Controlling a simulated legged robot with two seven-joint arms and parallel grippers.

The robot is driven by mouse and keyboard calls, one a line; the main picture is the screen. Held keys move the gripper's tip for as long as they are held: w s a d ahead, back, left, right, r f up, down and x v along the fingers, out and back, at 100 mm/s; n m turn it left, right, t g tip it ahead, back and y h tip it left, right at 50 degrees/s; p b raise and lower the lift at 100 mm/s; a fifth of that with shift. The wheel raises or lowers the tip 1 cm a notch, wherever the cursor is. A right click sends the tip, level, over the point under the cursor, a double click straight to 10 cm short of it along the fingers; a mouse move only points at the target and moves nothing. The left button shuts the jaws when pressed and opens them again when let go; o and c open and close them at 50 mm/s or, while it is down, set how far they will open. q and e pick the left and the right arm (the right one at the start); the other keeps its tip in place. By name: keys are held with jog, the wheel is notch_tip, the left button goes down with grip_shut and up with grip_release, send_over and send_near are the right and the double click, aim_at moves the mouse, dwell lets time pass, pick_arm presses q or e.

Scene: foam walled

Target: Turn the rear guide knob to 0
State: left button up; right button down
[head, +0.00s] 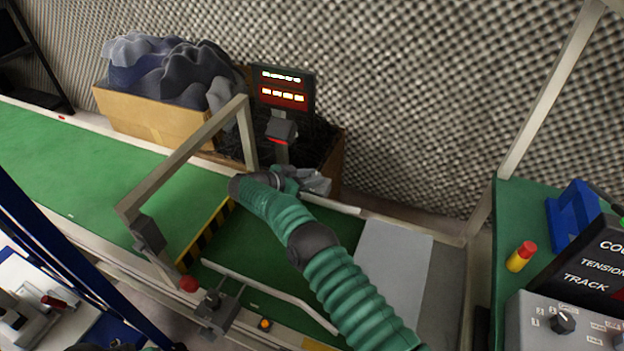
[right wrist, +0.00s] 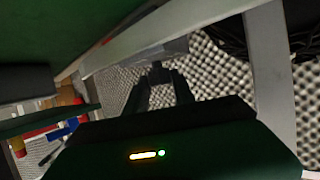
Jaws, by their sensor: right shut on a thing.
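My right arm reaches across the green conveyor, and its gripper (head: 287,181) is at the far edge, beside a grey bracket (head: 315,181). In the right wrist view the two dark fingers of the right gripper (right wrist: 158,80) are shut on a small dark piece, the rear guide knob (right wrist: 156,68), under a grey block (right wrist: 176,48). The fingers and my arm hide most of the knob, and no scale or pointer on it can be read. My left gripper is not in view.
A display post (head: 283,90) and a cardboard box (head: 150,118) of dark foam stand behind the belt (head: 80,165). A pale frame (head: 185,160) spans it. A control panel (head: 570,325) is at the right.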

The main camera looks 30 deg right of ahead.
jog(key=shift+w+r, duration=0.15)
jog(key=shift+r, duration=0.05)
jog(key=c, duration=1.3)
grip_release()
jog(key=shift+o, duration=1.2)
jog(key=shift+f, duration=0.1)
jog(key=p+v, duration=0.2)
jog(key=v, duration=1.4)
jog(key=shift+a+p, duration=0.4)
